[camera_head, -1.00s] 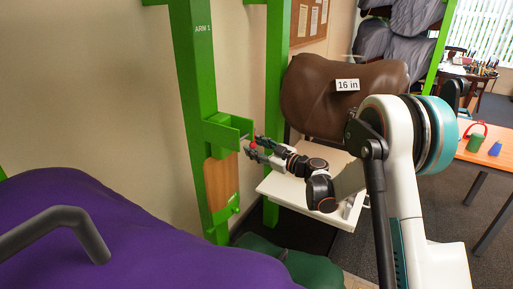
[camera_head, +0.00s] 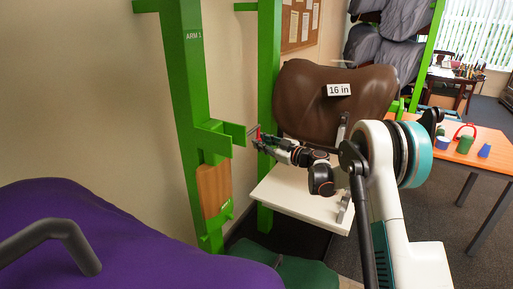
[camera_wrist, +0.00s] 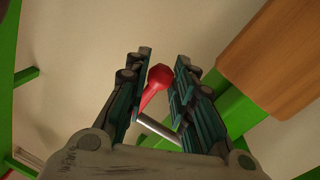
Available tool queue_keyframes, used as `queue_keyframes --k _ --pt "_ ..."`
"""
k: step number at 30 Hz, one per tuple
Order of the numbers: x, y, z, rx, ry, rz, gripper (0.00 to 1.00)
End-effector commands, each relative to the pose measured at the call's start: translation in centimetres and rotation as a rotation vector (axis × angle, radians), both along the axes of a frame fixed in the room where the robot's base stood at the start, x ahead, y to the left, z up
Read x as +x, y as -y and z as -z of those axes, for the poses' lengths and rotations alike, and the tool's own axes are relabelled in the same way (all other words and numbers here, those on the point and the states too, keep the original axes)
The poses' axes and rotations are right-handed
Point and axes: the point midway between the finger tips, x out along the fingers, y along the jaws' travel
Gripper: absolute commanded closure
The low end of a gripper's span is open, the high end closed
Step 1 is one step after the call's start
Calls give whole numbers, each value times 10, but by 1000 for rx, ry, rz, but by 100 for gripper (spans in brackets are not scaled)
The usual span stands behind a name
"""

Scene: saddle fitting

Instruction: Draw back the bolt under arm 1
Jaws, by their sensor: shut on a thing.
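The green post marked ARM 1 (camera_head: 194,38) stands at the centre left in the head view. A green bracket (camera_head: 213,137) sticks out from it above a wooden panel (camera_head: 213,188). The bolt shows as a grey rod (camera_wrist: 158,130) with a red handle (camera_wrist: 158,82) in the wrist view. My gripper (camera_head: 258,138) is to the right of the bracket, with a gap between them. Its fingers are shut on the red handle, which stands up between them. How far the rod still sits in the bracket is hidden.
A purple saddle-shaped form (camera_head: 110,240) fills the front left. A brown saddle (camera_head: 318,108) labelled 16 in stands behind my gripper, over a white shelf (camera_head: 290,200). A green form (camera_head: 275,272) lies low in front. An orange table (camera_head: 480,160) is at the right.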

Motion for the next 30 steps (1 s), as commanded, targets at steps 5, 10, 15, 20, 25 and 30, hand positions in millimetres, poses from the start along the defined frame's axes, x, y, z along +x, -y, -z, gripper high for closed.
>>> queue_keyframes --k 5,10,15,20,25,30 --pt "1 0 0 -3 1 -2 100" --pt "0 -1 0 -3 1 -2 63" --pt "0 0 0 -2 1 -1 58" --pt "0 0 0 -1 1 -1 58" --pt "-7 8 0 -1 0 0 58" --pt "-26 31 0 -1 1 2 58"
